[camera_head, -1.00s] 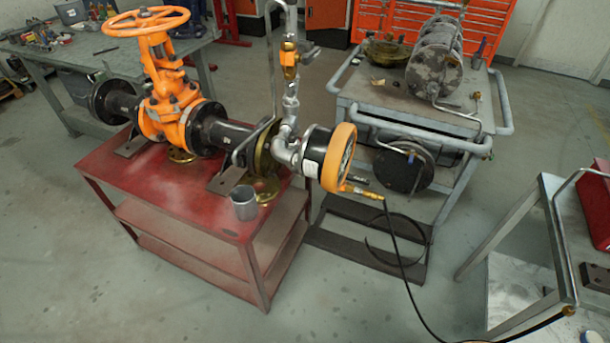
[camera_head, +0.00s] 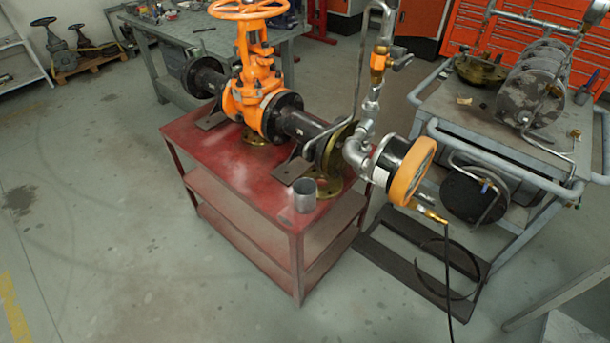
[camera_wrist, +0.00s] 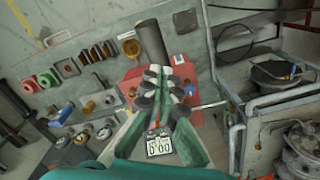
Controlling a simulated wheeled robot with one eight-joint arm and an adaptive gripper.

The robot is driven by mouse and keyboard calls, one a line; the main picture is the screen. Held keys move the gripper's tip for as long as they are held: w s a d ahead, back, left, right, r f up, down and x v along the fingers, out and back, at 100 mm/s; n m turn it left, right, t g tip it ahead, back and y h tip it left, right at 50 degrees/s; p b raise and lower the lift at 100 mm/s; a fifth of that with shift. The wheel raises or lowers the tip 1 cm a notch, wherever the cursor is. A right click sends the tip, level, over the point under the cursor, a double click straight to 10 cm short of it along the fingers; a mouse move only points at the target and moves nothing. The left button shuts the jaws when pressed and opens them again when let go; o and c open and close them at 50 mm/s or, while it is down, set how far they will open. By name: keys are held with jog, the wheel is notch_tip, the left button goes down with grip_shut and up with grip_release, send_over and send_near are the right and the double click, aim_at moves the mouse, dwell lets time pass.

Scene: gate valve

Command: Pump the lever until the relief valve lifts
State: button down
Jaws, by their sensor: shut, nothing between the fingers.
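In the head view the orange gate valve (camera_head: 258,95) with its handwheel is bolted into a dark flanged pipe on a red cart (camera_head: 220,165). A yellow-rimmed gauge (camera_head: 412,172) sits at the pipe's right end. A black hose (camera_head: 448,270) hangs from its brass fitting (camera_head: 430,213). A riser above carries a brass-bodied fitting (camera_head: 378,62); I cannot tell whether it is the relief valve. I cannot make out the pump lever in either view. My gripper (camera_wrist: 165,82) is shut and empty in the wrist view; it is out of the head view.
A metal cup (camera_head: 305,195) stands on the red cart's front edge. A grey trolley (camera_head: 460,100) with flanged parts stands at the right. A workbench (camera_head: 200,35) is behind. Floor at the left is open. The wrist view shows a dark cylinder (camera_wrist: 152,42) beyond my fingers.

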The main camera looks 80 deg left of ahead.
notch_tip(320, 180, down, 15)
dwell(0.8)
notch_tip(320, 180, up, 13)
jog(key=shift+f, duration=0.1)
dwell(0.5)
jog(key=shift+a, duration=0.1)
